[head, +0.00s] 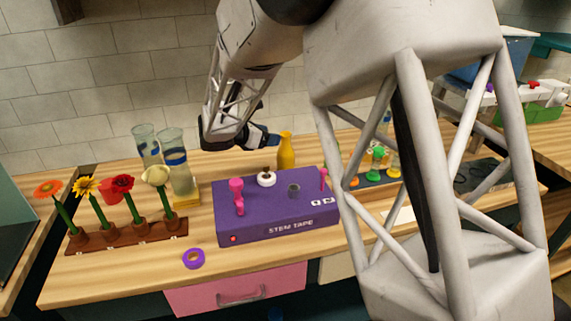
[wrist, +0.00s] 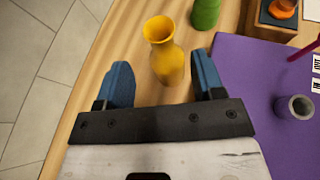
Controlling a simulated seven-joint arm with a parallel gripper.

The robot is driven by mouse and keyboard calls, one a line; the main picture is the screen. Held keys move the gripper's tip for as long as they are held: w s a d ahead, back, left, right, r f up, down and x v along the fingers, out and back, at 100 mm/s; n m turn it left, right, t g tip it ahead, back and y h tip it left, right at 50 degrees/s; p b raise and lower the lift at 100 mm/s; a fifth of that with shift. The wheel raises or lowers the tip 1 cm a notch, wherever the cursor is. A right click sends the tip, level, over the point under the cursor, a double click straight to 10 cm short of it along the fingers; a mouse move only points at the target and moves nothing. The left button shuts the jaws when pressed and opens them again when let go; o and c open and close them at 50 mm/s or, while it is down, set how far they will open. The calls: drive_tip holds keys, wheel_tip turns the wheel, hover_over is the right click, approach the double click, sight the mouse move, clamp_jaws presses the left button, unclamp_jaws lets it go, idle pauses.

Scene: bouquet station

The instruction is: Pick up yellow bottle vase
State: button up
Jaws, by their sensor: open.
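The yellow bottle vase (head: 286,151) stands upright at the back of the wooden counter, behind the purple stem tape box (head: 285,215). In the wrist view the yellow bottle vase (wrist: 167,55) shows its open mouth and neck, with its body reaching down between my two blue fingers. My gripper (wrist: 163,80) is open, with one finger on each side of the vase and a visible gap to both. In the head view my gripper (head: 262,138) is just left of the vase, and its fingers are partly hidden. Whether the fingers are level with the vase body is hard to tell.
A green bottle (wrist: 206,13) stands just right of the vase. Tall clear glass vases (head: 175,160) stand left of my gripper. A brown rack (head: 128,236) holds several flowers. A purple tape roll (head: 193,258) lies near the front edge. The tiled wall is close behind.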

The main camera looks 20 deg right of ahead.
sight(286, 154)
drive_tip(key=shift+x, duration=1.1)
drive_tip(key=shift+x, duration=2.65)
drive_tip(key=shift+r, duration=0.15)
clamp_jaws()
